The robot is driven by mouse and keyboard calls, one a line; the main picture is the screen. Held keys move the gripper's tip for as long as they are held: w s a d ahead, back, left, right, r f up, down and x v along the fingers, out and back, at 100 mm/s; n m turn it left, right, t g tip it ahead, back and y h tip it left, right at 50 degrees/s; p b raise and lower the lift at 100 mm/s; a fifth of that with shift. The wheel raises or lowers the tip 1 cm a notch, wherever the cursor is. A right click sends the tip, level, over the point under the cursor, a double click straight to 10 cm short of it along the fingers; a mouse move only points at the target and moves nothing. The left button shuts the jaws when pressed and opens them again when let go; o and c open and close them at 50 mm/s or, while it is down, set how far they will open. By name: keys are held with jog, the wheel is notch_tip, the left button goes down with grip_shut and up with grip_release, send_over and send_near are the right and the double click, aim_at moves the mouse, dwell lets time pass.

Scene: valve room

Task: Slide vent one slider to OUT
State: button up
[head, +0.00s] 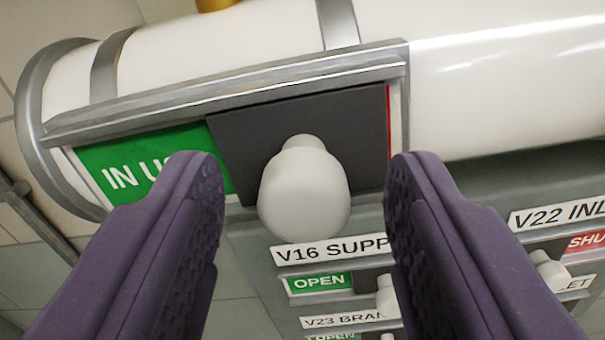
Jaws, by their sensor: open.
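A slider with a round white knob (304,192) on a dark square plate (245,130) sits in a grey metal frame (230,88) on a white pipe. The plate stands toward the right end of the frame. A green "IN USE" panel (120,175), partly covered, shows to its left, and a thin red strip (388,110) shows at its right edge. My gripper (307,185) is open, with one purple finger on each side of the knob. The fingers look apart from the knob. No "vent one" label is in view.
Below are smaller sliders with white knobs, labelled V16 SUPP (330,249), V22 INL (555,215) and V23 BRAN (345,319). The white pipe (500,90) runs across the top with metal bands. A grey tiled wall shows at the left.

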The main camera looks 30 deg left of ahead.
grip_shut()
jog(key=a+b, duration=0.1)
jog(key=a, duration=0.1)
jog(key=s+a+b, duration=0.1)
jog(key=a, duration=0.1)
jog(key=s+a+b, duration=0.1)
jog(key=a+b, duration=0.1)
jog(key=shift+f, duration=0.1)
grip_release()
jog(key=shift+s+a, duration=0.1)
jog(key=shift+a, duration=0.05)
